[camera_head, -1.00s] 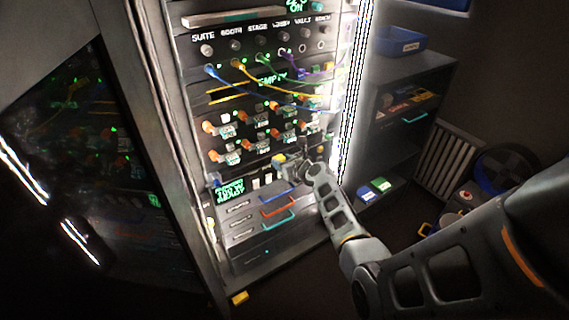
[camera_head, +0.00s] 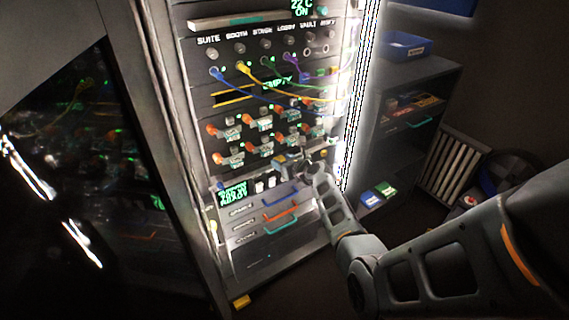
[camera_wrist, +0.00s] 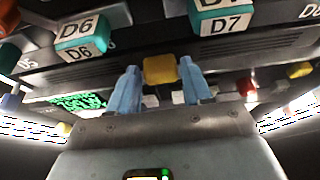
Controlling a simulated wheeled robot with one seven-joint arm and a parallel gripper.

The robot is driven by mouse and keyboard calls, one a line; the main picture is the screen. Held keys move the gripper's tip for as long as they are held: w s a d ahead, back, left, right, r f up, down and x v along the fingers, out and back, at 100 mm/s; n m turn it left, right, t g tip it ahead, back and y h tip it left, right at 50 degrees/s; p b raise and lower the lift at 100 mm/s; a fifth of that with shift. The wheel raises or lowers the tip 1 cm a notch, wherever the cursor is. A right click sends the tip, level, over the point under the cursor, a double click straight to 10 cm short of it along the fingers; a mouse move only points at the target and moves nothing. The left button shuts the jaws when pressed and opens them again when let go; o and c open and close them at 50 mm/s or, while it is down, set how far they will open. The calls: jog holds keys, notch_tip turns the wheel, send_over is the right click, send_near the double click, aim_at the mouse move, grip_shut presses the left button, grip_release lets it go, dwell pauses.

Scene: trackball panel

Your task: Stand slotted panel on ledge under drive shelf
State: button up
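My gripper (camera_head: 292,167) is at the rack front, just below the lower row of drives (camera_head: 265,150). In the wrist view its two blue fingers (camera_wrist: 160,78) stand apart, one each side of a yellow block (camera_wrist: 160,69). Their tips look very close to its sides; I cannot tell whether they touch it. The yellow block also shows in the head view (camera_head: 279,160). Behind it a dark strip with fine slots (camera_wrist: 150,45) runs under the teal drives D6 (camera_wrist: 82,35) and D7 (camera_wrist: 222,18). I cannot tell whether this strip is the slotted panel. The ledge is mostly hidden by my gripper.
A green-lit display (camera_head: 233,192) is left of my gripper. Drawers with coloured handles (camera_head: 280,212) are below. Blue and yellow cables (camera_head: 262,77) hang across the rack above. A low shelf unit (camera_head: 425,85) stands to the right.

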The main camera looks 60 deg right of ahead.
jog(key=o, duration=0.4)
jog(key=shift+f, duration=0.1)
jog(key=shift+s+a, duration=0.1)
jog(key=shift+s, duration=0.05)
jog(key=p+v, duration=0.1)
jog(key=v, duration=0.6)
jog(key=shift+s+a+r, duration=0.1)
jog(key=shift+s+r, duration=0.1)
jog(key=shift+r, duration=0.05)
